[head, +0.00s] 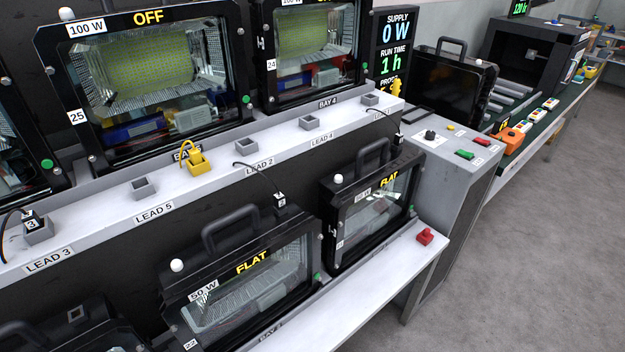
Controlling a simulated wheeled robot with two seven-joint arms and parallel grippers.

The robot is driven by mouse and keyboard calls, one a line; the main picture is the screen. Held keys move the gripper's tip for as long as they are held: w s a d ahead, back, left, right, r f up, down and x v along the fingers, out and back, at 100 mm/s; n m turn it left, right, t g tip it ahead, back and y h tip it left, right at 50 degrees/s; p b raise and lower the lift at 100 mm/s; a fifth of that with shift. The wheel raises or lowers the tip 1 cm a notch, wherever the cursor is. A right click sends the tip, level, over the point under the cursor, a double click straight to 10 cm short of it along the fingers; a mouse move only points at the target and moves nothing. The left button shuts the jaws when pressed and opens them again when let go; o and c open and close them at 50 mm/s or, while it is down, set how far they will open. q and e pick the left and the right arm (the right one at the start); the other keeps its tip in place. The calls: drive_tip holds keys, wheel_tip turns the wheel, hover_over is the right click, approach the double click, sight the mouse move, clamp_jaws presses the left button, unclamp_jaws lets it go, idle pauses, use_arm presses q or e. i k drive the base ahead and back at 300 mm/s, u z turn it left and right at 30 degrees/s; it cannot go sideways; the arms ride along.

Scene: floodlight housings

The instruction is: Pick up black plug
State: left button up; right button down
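More than one black plug is in the head view. One black plug (280,200), with a white label, sits upright at the top right of the 50 W floodlight (240,285); its black cord runs up to the ledge near LEAD 2. Another black plug (32,219), marked 3, sits in a grey socket (40,234) at the far left. A small black plug (398,139) is at the right end, by the second FLAT floodlight (375,212). Neither of my grippers is in view.
A grey ledge (215,190) carries several square sockets and a yellow plug (196,160). Large floodlights stand behind it. A control cabinet (450,170) stands right; the floor (540,250) beyond is clear.

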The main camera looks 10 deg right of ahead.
sight(31, 220)
drive_tip(key=u, duration=1.9)
